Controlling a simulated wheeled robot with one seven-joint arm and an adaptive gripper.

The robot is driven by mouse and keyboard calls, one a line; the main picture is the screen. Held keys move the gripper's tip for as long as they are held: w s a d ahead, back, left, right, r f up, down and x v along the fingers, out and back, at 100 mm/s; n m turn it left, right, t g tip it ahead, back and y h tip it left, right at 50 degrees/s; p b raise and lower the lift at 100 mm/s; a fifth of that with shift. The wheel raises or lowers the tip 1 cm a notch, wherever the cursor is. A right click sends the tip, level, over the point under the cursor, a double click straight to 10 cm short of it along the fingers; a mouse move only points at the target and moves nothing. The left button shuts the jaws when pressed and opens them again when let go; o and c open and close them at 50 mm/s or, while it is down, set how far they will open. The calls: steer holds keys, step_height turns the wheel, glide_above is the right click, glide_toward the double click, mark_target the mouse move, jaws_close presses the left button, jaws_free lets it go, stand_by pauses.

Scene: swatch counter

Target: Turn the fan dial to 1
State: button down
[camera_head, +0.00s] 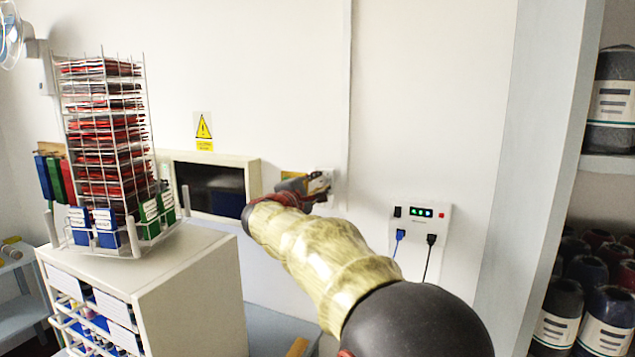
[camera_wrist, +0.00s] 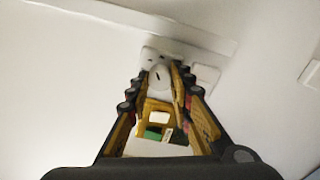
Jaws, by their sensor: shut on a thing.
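The fan dial (camera_wrist: 158,72) is a pale round knob with a short dark mark, on a small light plate (camera_wrist: 149,53) on the wall. My gripper (camera_wrist: 161,82) is shut on the dial, with one finger on each side of it. The numbers around the dial are too small to read, so I cannot tell its setting. In the head view my gripper (camera_head: 312,187) reaches the wall plate and hides the dial. A fan (camera_head: 10,34) hangs at the top left.
A cabinet (camera_head: 190,300) carrying a wire swatch rack (camera_head: 105,140) stands at the left. A wall box (camera_head: 421,212) with green lights and two cables is right of my gripper. Shelves with dark rolls (camera_head: 612,100) line the right edge.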

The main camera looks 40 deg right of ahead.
steer(key=shift+f+n+p, duration=0.1)
steer(key=shift+n+p, duration=0.45)
steer(key=shift+n, duration=0.95)
steer(key=c, duration=1.6)
jaws_free()
steer(key=v, duration=1.2)
